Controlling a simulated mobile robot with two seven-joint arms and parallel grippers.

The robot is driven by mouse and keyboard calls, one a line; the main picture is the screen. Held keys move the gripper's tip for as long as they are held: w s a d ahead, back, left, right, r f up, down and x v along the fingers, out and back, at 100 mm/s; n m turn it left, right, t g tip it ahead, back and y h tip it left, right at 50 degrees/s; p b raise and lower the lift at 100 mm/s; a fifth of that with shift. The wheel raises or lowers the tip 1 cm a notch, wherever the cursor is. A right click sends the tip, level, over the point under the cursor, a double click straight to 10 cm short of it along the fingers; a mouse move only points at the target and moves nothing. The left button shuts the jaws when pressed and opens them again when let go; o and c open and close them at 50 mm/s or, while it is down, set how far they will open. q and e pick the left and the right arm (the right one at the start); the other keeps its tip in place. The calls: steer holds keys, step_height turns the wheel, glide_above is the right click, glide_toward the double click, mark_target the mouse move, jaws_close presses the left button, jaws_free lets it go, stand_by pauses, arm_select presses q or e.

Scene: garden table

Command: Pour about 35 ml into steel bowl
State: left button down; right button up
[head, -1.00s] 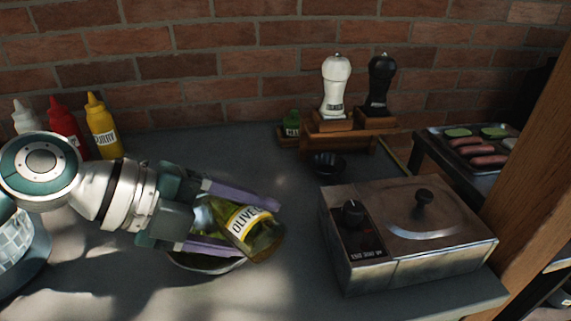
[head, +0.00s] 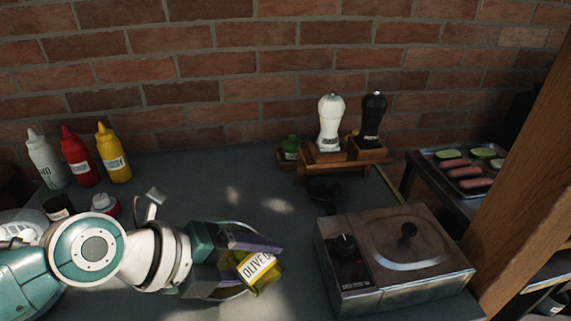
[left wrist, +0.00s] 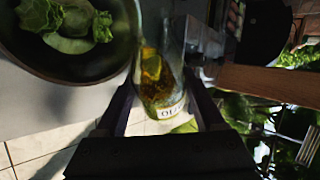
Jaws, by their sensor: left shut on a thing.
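My left gripper (head: 245,255) is shut on the olive oil bottle (head: 267,280), a yellow-green bottle with a white label. The bottle is tilted, and its neck is hidden in the head view. The left wrist view shows the clear bottle (left wrist: 158,78) between the fingers, with amber oil inside; no stream of oil can be made out. The steel bowl (head: 238,224) sits under my gripper and is mostly covered by it. A dark-looking bowl (left wrist: 105,68) with green leaves shows beside the bottle in the left wrist view. My right gripper is not in view.
A metal burner box (head: 395,258) stands to the right of the bottle. Three squeeze bottles (head: 78,158) stand at the back left. White and black mills (head: 331,122) stand on a wooden rack at the back. A small black bowl (head: 323,190) is in front of it.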

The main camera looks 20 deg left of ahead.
arm_select(q)
steer(key=shift+r, duration=0.1)
stand_by(0.3)
steer(key=shift+r+y+p, duration=0.2)
steer(key=shift+y+p, duration=0.2)
steer(key=shift+p, duration=0.3)
steer(key=shift+w+a+f+m+t+y, duration=0.15)
steer(key=shift+f+m+t+y, duration=0.2)
steer(key=shift+m+y, duration=0.2)
steer(key=shift+p, duration=0.4)
